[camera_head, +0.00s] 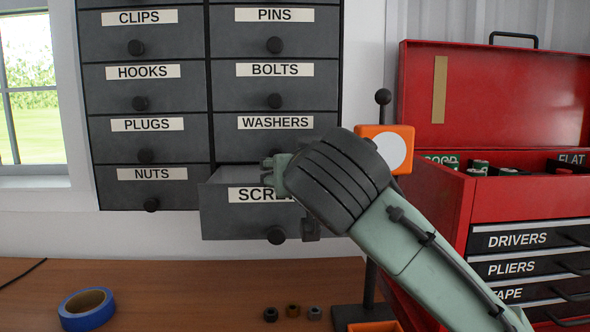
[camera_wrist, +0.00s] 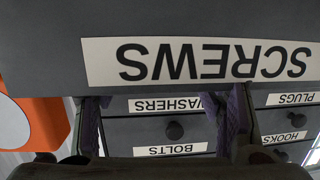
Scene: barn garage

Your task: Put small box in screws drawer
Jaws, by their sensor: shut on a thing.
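The screws drawer (camera_head: 232,222) is pulled out at the bottom of the right column of the cabinet, its label partly covered by my gripper. My gripper (camera_head: 275,168) is at the drawer's open top. In the wrist view the drawer front (camera_wrist: 60,30) fills the upper part, with its label upside down. My gripper's two purple-padded fingers (camera_wrist: 165,108) stand well apart and run behind the drawer's edge, so their tips are hidden. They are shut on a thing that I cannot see. No small box can be made out in either view.
The washers drawer (camera_head: 240,144) above and nuts drawer (camera_head: 125,193) beside are closed. An orange block with a white disc (camera_head: 403,145) is close on the right, before the red toolbox (camera_head: 500,95). Blue tape (camera_head: 87,308) and several nuts (camera_head: 293,311) lie on the bench.

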